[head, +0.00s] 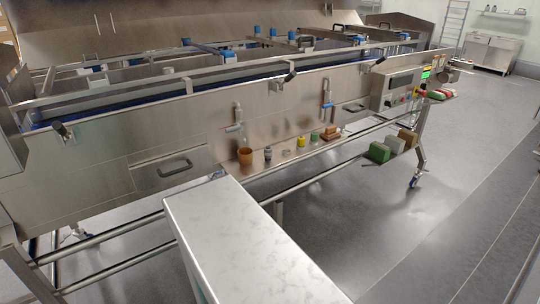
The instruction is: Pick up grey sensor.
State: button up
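A small dark grey upright item (267,153) stands on the narrow ledge along the front of the conveyor machine, right of a brown cup (245,158). A smaller, low grey item (287,153) lies just right of it. Either could be the grey sensor; they are too small to tell. My gripper is not in view.
Right along the ledge are a yellow item (301,142), a dark green item (314,138) and brown blocks (330,133). Green, grey and brown blocks (379,152) sit farther right. A pale marbled surface (235,235) fills the foreground. The floor (440,200) at right is open.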

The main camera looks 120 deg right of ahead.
aim_at(268, 152)
jog(key=u, duration=0.35)
jog(key=k, duration=2.2)
jog(key=z, duration=0.55)
jog(key=k, duration=0.55)
jog(key=z, duration=0.4)
jog(key=i, duration=0.6)
jog(key=z, duration=0.15)
jog(key=k, duration=0.3)
